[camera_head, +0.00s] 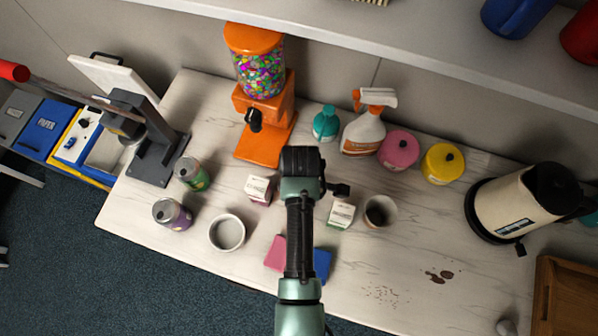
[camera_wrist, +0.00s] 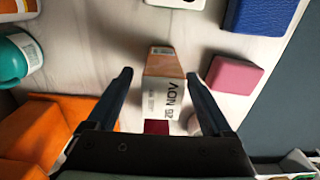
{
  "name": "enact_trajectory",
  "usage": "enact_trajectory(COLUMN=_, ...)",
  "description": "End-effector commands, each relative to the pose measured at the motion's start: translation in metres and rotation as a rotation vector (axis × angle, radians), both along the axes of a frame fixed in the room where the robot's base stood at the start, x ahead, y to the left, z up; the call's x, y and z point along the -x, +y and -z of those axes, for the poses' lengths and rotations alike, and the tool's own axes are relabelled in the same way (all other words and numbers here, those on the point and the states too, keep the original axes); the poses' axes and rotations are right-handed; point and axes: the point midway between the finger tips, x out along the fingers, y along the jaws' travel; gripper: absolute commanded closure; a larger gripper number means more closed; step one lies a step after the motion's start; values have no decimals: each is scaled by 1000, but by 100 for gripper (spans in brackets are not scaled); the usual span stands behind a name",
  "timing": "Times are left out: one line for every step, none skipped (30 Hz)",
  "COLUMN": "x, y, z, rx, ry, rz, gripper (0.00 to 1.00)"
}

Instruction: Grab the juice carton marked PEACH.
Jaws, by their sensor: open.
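A white juice carton (camera_head: 258,189) with a dark red side stands left of my gripper in the head view. In the wrist view this carton (camera_wrist: 160,97) shows an orange-brown end and dark print that looks like a date. It lies between my open fingers (camera_wrist: 158,78), with a gap visible on both sides. A second carton (camera_head: 341,214), white with green, stands right of my arm, and its edge shows at the top of the wrist view (camera_wrist: 178,3). I cannot read PEACH on either carton. My own arm hides my fingertips in the head view.
A pink sponge (camera_head: 275,252) and a blue sponge (camera_head: 322,264) lie at the front. The orange candy dispenser (camera_head: 263,105) stands behind. A shelf (camera_head: 420,50) overhangs the back.

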Motion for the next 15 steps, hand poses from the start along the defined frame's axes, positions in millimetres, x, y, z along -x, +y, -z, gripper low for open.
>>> enact_trajectory(x=3, y=0, z=5, rx=0, ry=5, rz=0, gripper=15)
enact_trajectory(x=4, y=1, z=9, rx=1, ry=4, rz=0, gripper=15)
enact_trajectory(x=4, y=1, z=15, rx=0, ry=3, rz=1, gripper=15)
enact_trajectory(x=3, y=1, z=19, rx=0, ry=2, rz=1, gripper=15)
enact_trajectory(x=3, y=1, z=23, rx=0, ry=2, rz=1, gripper=15)
enact_trajectory(x=3, y=1, z=27, rx=1, ry=1, rz=1, gripper=15)
enact_trajectory(x=3, y=1, z=29, rx=0, ry=2, rz=1, gripper=15)
enact_trajectory(x=3, y=1, z=31, rx=0, ry=1, rz=1, gripper=15)
enact_trajectory(x=3, y=1, z=33, rx=0, ry=0, rz=1, gripper=15)
enact_trajectory(x=3, y=1, z=34, rx=0, ry=0, rz=1, gripper=15)
enact_trajectory(x=3, y=1, z=34, rx=0, ry=0, rz=0, gripper=15)
enact_trajectory(x=3, y=1, z=34, rx=0, ry=-1, rz=1, gripper=15)
enact_trajectory(x=3, y=1, z=34, rx=0, ry=-1, rz=0, gripper=15)
enact_trajectory(x=3, y=1, z=34, rx=0, ry=-1, rz=0, gripper=15)
enact_trajectory(x=3, y=1, z=34, rx=0, ry=-1, rz=0, gripper=15)
